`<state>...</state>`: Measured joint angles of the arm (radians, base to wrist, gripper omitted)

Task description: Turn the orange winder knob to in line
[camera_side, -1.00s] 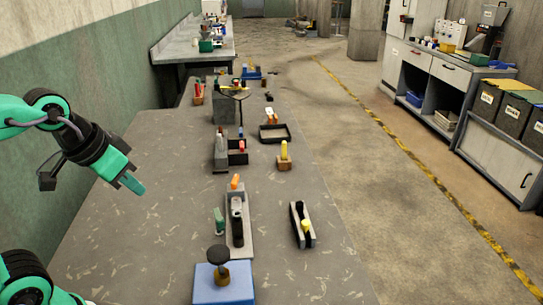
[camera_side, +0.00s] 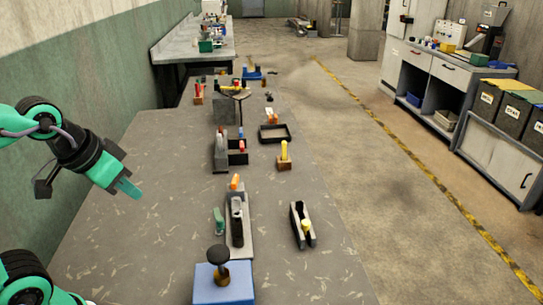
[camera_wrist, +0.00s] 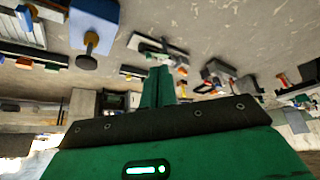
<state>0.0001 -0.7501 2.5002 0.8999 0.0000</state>
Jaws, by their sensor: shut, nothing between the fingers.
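The orange winder knob (camera_side: 235,181) sits at the far end of a narrow grey and black device (camera_side: 237,222) on the bench. In the wrist view a small orange part (camera_wrist: 182,71) shows just beyond my fingertips; it is probably the same knob. My gripper (camera_side: 131,188) is shut and empty, in the air to the left of the device and well apart from it. Its green fingers (camera_wrist: 158,86) also show closed together in the wrist view. The knob's exact angle is too small to tell.
A blue block with a dark round knob (camera_side: 218,255) stands in front of the device. A green piece (camera_side: 219,221) is close on its left, and a black channel with a yellow part (camera_side: 302,225) is to its right. The bench under my gripper is clear.

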